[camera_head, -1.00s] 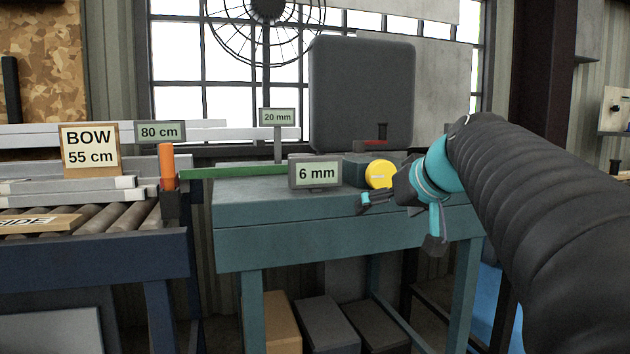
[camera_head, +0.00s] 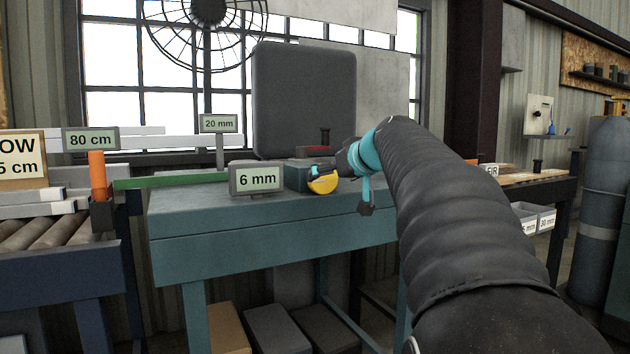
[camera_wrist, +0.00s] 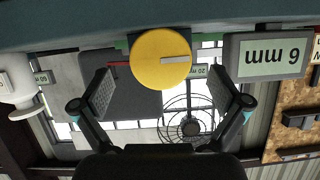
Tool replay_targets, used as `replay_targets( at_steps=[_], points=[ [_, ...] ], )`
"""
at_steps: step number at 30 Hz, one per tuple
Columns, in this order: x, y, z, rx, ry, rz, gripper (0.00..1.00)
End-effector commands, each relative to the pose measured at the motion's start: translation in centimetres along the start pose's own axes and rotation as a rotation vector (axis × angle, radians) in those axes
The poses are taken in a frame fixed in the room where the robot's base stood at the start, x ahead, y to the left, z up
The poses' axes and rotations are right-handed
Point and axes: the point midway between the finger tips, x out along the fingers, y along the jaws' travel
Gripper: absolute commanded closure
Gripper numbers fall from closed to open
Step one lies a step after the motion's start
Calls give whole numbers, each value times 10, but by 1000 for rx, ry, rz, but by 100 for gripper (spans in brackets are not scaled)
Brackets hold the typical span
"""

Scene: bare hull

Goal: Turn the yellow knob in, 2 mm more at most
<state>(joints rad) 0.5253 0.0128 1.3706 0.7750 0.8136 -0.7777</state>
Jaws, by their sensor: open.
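The yellow knob (camera_head: 323,184) is on the front of a dark block (camera_head: 297,178) on the teal bench. In the head view my gripper (camera_head: 322,174) is at the knob and hides its upper part. In the wrist view the round knob (camera_wrist: 160,58), with a pale pointer line, lies between my two open fingers (camera_wrist: 163,92). Gaps show on both sides, so neither finger appears to touch it. A small display reading 6 mm (camera_head: 257,178) stands left of the knob; it shows upside down in the wrist view (camera_wrist: 266,57).
The teal bench (camera_head: 190,208) has clear top left of the 6 mm display. A 20 mm sign (camera_head: 218,123) and a large grey panel (camera_head: 304,95) stand behind. A green bar (camera_head: 170,180) runs left to an orange post (camera_head: 97,175) and an 80 cm sign (camera_head: 90,139).

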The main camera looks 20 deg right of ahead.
Motion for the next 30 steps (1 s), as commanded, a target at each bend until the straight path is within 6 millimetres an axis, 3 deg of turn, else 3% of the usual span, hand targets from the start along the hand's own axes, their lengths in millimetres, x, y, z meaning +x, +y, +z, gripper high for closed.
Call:
replay_targets(
  at_steps=[7,20,27,30],
  points=[
    [32,0,0,-1,-1,-1,1],
    [40,0,0,-1,0,1,1],
    [39,0,0,-1,0,0,60],
    [40,0,0,0,0,0,60]
  ],
)
